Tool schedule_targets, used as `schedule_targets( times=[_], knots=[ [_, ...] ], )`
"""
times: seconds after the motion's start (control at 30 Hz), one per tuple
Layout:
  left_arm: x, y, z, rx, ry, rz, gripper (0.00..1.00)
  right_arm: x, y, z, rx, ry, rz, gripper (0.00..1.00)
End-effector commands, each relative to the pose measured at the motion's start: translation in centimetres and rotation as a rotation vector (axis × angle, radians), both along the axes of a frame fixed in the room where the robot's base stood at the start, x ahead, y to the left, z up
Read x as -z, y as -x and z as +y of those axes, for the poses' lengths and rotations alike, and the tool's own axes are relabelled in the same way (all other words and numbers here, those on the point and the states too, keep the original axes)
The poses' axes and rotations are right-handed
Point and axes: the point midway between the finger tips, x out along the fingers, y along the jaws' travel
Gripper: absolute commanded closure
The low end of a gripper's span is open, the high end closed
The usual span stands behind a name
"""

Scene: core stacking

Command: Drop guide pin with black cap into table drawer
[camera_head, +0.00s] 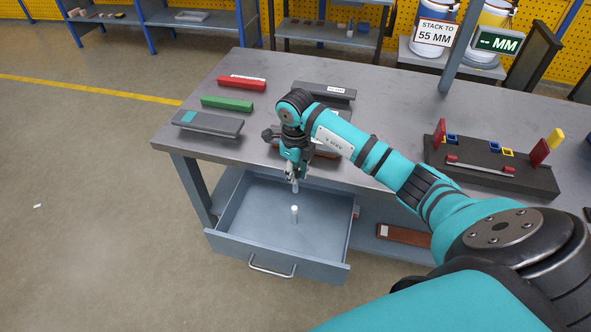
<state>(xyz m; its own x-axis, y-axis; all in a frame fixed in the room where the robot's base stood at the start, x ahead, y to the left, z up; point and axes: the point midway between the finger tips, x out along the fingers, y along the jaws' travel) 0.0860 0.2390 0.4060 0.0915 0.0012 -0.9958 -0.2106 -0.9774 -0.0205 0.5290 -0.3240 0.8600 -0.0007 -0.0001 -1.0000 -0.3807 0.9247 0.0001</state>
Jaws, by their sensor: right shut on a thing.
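My right gripper (293,174) hangs pointing down over the back part of the open table drawer (268,228). It is shut on a small grey pin (295,187), whose lower end shows below the fingers. The top of this pin is hidden by the gripper, so I cannot see a black cap. A separate short pin with a white top (294,214) shows inside the drawer, below the held pin and apart from it. My left gripper is not in view.
The grey workbench (390,125) carries a red bar (242,83), a green bar (227,104), a grey block (207,123) and a black fixture (490,167) with coloured parts. My right arm crosses the bench's right half. Much of the drawer floor is clear.

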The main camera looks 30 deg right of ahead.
Motion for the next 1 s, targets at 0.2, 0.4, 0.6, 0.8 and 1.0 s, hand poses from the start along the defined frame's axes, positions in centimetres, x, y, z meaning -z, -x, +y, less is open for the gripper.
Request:
schedule_targets(
  times=[0.2, 0.4, 0.6, 0.8, 1.0],
  knots=[
    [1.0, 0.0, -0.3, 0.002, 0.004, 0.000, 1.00, 1.4, 0.0, 0.0, -0.001, -0.001, 0.000, 1.00],
    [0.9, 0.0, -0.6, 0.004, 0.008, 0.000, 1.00, 1.3, 0.0, 0.0, -0.001, 0.000, 0.000, 1.00],
    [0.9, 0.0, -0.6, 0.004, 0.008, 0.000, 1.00, 1.3, 0.0, 0.0, -0.001, 0.000, 0.000, 0.58],
    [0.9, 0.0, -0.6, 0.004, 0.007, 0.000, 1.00, 1.3, 0.0, 0.0, -0.002, 0.000, 0.000, 0.57],
    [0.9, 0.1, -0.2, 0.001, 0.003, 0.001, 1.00, 0.3, -0.1, 0.0, -0.002, 0.000, -0.003, 0.57]
  ],
)
